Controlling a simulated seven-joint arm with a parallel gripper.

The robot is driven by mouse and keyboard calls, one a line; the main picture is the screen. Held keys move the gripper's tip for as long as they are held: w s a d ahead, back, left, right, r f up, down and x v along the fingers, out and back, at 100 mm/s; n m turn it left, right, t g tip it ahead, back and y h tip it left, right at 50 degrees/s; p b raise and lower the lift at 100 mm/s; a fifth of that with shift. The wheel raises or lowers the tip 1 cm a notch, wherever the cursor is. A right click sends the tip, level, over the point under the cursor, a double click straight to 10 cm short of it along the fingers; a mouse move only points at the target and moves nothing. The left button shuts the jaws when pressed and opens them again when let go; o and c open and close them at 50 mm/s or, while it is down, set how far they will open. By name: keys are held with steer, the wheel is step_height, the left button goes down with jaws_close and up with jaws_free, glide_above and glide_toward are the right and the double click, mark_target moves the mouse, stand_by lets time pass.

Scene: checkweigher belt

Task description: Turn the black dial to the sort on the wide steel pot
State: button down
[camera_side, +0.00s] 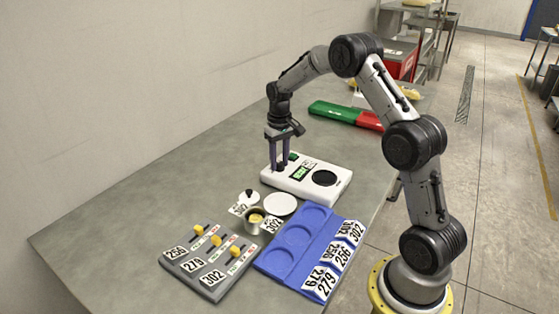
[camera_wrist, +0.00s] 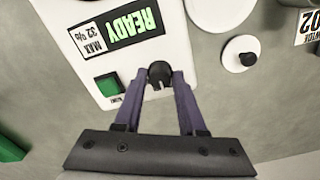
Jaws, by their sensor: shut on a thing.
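The black dial (camera_wrist: 158,73) sits near the edge of the white checkweigher unit (camera_side: 300,187), close to a green button (camera_wrist: 109,84) and a lit READY display (camera_wrist: 136,19). My gripper (camera_wrist: 160,80) has its two purple fingers closed on the dial from both sides. In the side view my gripper (camera_side: 279,168) reaches down to the unit's left end, and the fingers hide the dial there. The steel pot (camera_side: 253,226) stands in front of the unit with yellow contents. Its card (camera_wrist: 308,27) reads 302 and WIDE in the wrist view.
A white disc (camera_side: 280,204) and a small lid with a black knob (camera_side: 249,198) lie near the pot. A blue tray (camera_side: 265,262) with round recesses and numbered cards, and a grey board (camera_side: 215,286) with yellow sliders, are in front. A green-and-red bar (camera_side: 335,112) lies behind.

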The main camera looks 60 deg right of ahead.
mark_target(280, 163)
steer(key=shift+r+m, duration=0.1)
steer(key=shift+m, duration=2.1)
steer(key=c, duration=0.5)
jaws_free()
step_height(280, 163, up, 14)
